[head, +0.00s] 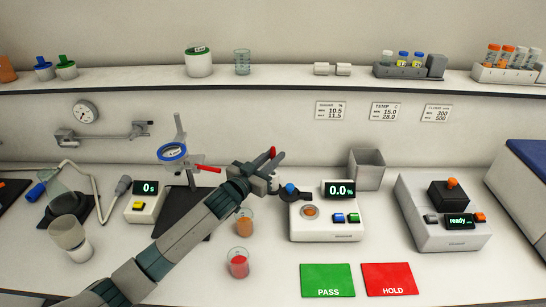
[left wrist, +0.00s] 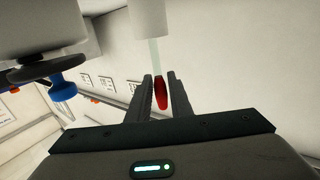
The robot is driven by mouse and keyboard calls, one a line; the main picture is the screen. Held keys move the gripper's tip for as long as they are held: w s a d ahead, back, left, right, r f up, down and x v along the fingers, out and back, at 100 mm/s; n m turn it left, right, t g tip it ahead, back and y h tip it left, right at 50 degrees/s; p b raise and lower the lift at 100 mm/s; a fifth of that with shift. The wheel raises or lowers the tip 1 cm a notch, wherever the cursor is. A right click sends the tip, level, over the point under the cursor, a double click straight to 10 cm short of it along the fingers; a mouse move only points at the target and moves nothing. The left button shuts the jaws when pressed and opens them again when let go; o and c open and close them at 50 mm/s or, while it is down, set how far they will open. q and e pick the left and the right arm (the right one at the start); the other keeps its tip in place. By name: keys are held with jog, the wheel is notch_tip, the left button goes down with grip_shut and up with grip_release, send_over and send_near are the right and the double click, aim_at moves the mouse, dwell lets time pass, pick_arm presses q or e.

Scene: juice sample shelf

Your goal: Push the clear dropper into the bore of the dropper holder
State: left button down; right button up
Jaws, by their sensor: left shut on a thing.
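My left gripper (head: 277,157) is shut on the clear dropper, gripping it near its red bulb (head: 271,152). In the left wrist view the red bulb (left wrist: 160,95) sits between the two dark fingers (left wrist: 160,90). The dropper's clear tube (left wrist: 155,55) runs from the bulb to the mouth of a white cylinder (left wrist: 150,18), which looks like the dropper holder. The tube's far end meets or overlaps that mouth; I cannot tell how deep it is inside. The holder seems hidden behind my gripper in the head view. My right gripper is not in view.
A white meter (head: 325,217) with a blue knob (head: 290,189) stands close right of my gripper. Beakers of orange (head: 244,224) and red (head: 238,265) juice stand below my arm. A grey bin (head: 367,170) stands behind the meter. Green (head: 327,280) and red (head: 389,279) mats lie in front.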

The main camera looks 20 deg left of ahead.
pick_arm(q)
jog(key=shift+f+b, duration=0.3)
jog(key=shift+f, duration=0.25)
jog(key=shift+f+b, duration=0.3)
jog(key=shift+f, duration=0.25)
jog(key=c, duration=1.5)
grip_release()
jog(key=shift+s, duration=0.15)
jog(key=b+v, duration=0.4)
jog(key=v, duration=1.3)
jog(key=shift+r, duration=0.1)
